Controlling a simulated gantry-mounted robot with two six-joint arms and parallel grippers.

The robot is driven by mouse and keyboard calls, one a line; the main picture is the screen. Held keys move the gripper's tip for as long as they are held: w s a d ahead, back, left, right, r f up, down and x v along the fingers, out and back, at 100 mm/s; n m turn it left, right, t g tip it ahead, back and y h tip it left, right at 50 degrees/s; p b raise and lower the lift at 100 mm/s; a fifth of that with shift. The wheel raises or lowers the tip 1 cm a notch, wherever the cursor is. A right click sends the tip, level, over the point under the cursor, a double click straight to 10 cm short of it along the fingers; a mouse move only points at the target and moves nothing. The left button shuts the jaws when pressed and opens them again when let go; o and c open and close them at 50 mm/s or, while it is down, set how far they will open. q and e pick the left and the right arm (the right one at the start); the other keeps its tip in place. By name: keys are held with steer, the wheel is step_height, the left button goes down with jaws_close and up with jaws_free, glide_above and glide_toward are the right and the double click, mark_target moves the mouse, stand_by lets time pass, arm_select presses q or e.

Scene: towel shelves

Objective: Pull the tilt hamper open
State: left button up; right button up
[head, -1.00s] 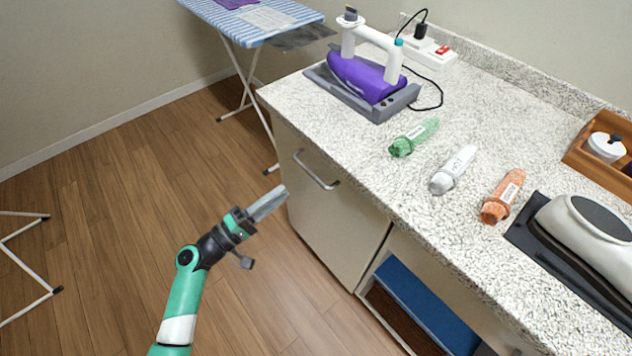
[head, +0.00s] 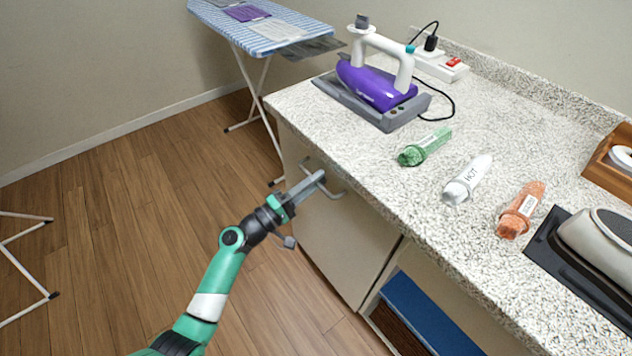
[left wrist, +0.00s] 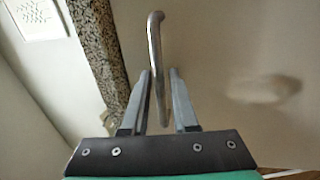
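The tilt hamper's front panel (head: 335,235) is a cream door under the counter, and it looks closed. Its metal bar handle (head: 335,190) also shows in the left wrist view (left wrist: 155,60). My left gripper (head: 312,183) is at the handle. In the left wrist view its two fingers (left wrist: 158,100) stand apart, one on each side of the bar, with a gap on both sides. The fingers hide part of the handle in the head view. My right gripper is not in view.
The speckled countertop (head: 400,190) overhangs the panel. An open shelf with a blue item (head: 430,310) is right of the hamper. Wood floor (head: 130,230) lies clear in front; an ironing board (head: 265,30) stands behind.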

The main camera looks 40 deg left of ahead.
arm_select(q)
steer(key=shift+w, duration=0.15)
jaws_close()
stand_by(1.4)
